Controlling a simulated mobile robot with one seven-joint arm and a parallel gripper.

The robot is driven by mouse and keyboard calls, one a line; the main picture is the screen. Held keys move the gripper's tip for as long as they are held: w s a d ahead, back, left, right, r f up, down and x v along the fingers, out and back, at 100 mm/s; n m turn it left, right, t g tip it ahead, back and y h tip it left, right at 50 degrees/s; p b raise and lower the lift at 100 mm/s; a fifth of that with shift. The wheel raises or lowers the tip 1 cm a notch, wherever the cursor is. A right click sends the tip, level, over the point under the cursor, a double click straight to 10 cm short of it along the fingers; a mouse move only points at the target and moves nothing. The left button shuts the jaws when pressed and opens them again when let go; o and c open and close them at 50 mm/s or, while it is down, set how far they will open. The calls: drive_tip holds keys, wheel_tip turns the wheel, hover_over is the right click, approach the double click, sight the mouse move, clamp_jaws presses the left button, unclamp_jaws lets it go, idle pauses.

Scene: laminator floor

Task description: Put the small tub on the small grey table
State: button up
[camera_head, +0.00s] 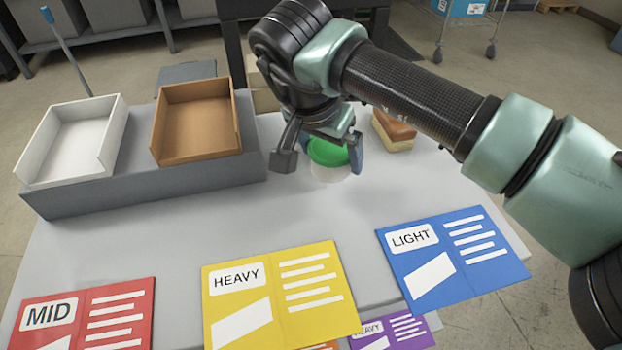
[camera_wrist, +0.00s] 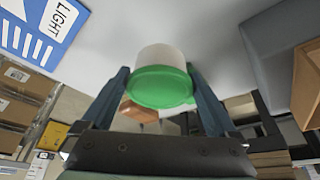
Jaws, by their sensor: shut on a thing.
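The small tub (camera_head: 330,172) is white with a green lid, and it is upright in the head view. My gripper (camera_head: 321,157) is around it from above, one finger on each side. In the wrist view the tub (camera_wrist: 160,88) sits between the two fingers, held by them. A large grey table (camera_head: 170,245) lies under it; I cannot tell whether the tub touches its top. A small flat grey surface (camera_head: 186,72) shows behind the brown tray, partly hidden; I cannot tell whether it is the small grey table.
A white tray (camera_head: 75,145) and a brown tray (camera_head: 205,135) stand on a grey riser (camera_head: 150,185) at the left. A brown and cream block (camera_head: 394,130) is right of the gripper. Red, yellow (camera_head: 278,295) and blue (camera_head: 452,255) cards lie along the front. A wheeled cart (camera_head: 465,12) stands behind.

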sight(328, 174)
drive_tip(key=shift+f+b, duration=0.35)
drive_tip(key=shift+f, duration=2.3)
drive_tip(key=shift+f, duration=0.1)
drive_tip(key=shift+f, duration=0.15)
drive_tip(key=o, duration=1)
drive_tip(key=shift+r, duration=0.6)
drive_tip(key=p+v, duration=0.1)
drive_tip(key=v, duration=1)
drive_tip(key=shift+s+a+r+p, duration=0.1)
drive_tip(key=shift+s+p, duration=0.1)
drive_tip(key=shift+p, duration=0.15)
